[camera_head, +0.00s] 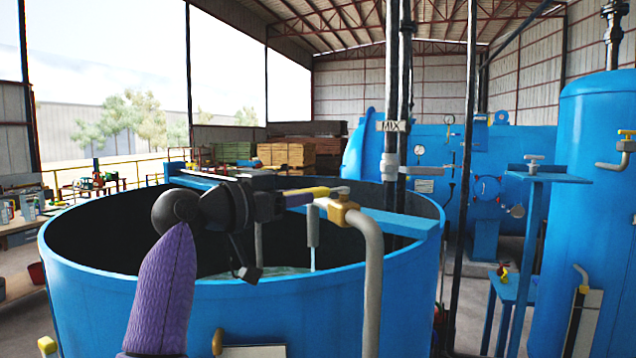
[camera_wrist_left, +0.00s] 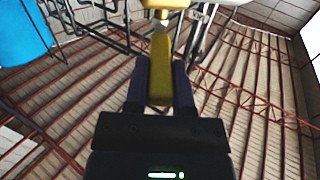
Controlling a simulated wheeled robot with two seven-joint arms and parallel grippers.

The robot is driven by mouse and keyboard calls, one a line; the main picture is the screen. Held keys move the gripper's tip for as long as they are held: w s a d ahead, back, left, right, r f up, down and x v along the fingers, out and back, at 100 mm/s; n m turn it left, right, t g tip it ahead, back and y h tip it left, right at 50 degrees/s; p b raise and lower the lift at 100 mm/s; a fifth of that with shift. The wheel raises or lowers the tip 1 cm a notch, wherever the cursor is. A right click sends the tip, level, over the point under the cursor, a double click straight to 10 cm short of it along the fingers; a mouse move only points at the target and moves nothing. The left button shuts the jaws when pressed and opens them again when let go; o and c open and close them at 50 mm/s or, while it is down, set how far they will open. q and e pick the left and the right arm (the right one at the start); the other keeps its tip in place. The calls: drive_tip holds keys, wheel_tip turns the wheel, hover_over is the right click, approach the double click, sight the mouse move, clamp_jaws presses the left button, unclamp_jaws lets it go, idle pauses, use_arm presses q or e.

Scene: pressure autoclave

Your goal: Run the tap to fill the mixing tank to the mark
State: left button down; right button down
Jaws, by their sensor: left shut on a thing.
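The large blue mixing tank (camera_head: 400,292) stands open at the top in front of me, with a pale water surface (camera_head: 285,271) low inside it. The tap (camera_head: 341,208) has a brass body on a bent grey pipe (camera_head: 373,285) at the near rim. Its pale spout (camera_head: 312,226) points down into the tank, and a thin stream (camera_head: 313,260) runs below it. My left gripper (camera_head: 290,200) is shut on the tap's yellow lever (camera_head: 318,193). The lever also shows between the fingers in the left wrist view (camera_wrist_left: 160,72). I cannot make out the fill mark. My right gripper is out of view.
A blue beam (camera_head: 395,222) crosses the tank top, and dark vertical pipes with a MIX sign (camera_head: 393,126) rise behind it. A tall blue vessel (camera_head: 590,200) and a blue stand (camera_head: 535,172) are on the right. Benches (camera_head: 22,228) stand at the left.

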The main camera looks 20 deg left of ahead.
use_arm(q)
drive_tip(key=shift+w+a+h, duration=0.1)
drive_tip(key=shift+a+h, duration=0.1)
drive_tip(key=shift+h, duration=0.1)
drive_tip(key=shift+c, duration=2.3)
unclamp_jaws()
drive_tip(key=b+v, duration=0.3)
drive_tip(key=v, duration=0.6)
drive_tip(key=shift+s+a, duration=0.25)
drive_tip(key=shift+s, duration=0.1)
